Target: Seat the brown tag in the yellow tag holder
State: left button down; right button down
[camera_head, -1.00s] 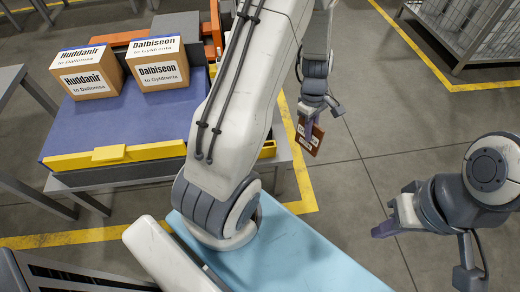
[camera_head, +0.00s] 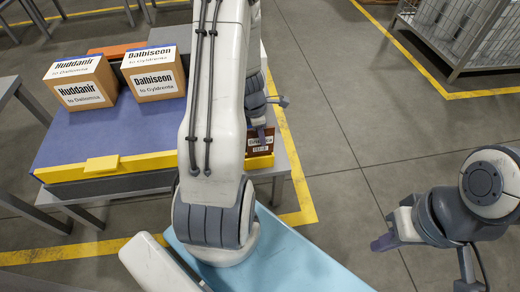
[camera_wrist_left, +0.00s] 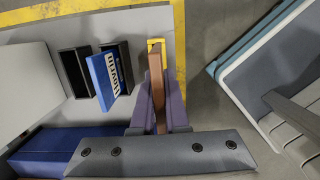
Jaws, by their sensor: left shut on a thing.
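The brown tag (camera_head: 260,143), with white printed labels, is held by my left gripper (camera_head: 262,129), partly hidden behind my arm in the head view. In the left wrist view the brown tag (camera_wrist_left: 157,95) shows edge-on between the purple fingers of my left gripper (camera_wrist_left: 157,85). The yellow tag holder (camera_wrist_left: 156,43) is right at the tag's far end there. It also shows just below the tag in the head view (camera_head: 262,161). I cannot tell whether the tag is inside it. My right gripper (camera_head: 383,243) is over the floor at right, away from both; its opening is unclear.
Two labelled cartons (camera_head: 79,83) (camera_head: 154,74) stand on the blue surface (camera_head: 110,130) at left. Two dark trays (camera_wrist_left: 75,75) (camera_wrist_left: 121,62) and a blue lettered block (camera_wrist_left: 104,78) are left of the holder in the left wrist view. A wire cage (camera_head: 465,35) stands at back right.

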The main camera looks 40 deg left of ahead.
aim_at(259, 146)
pick_arm(q)
jog(key=shift+s+a+f+b, duration=0.1)
jog(key=shift+a+f+b, duration=0.15)
jog(key=shift+f+b, duration=0.7)
jog(key=shift+s+a+f+b, duration=0.15)
jog(key=shift+f+b, duration=0.35)
jog(key=shift+f, duration=0.8)
jog(key=shift+w, duration=0.1)
jog(key=shift+f+b, duration=0.45)
jog(key=shift+f, duration=0.2)
jog(key=c, duration=0.9)
grip_release()
jog(key=shift+r, duration=0.2)
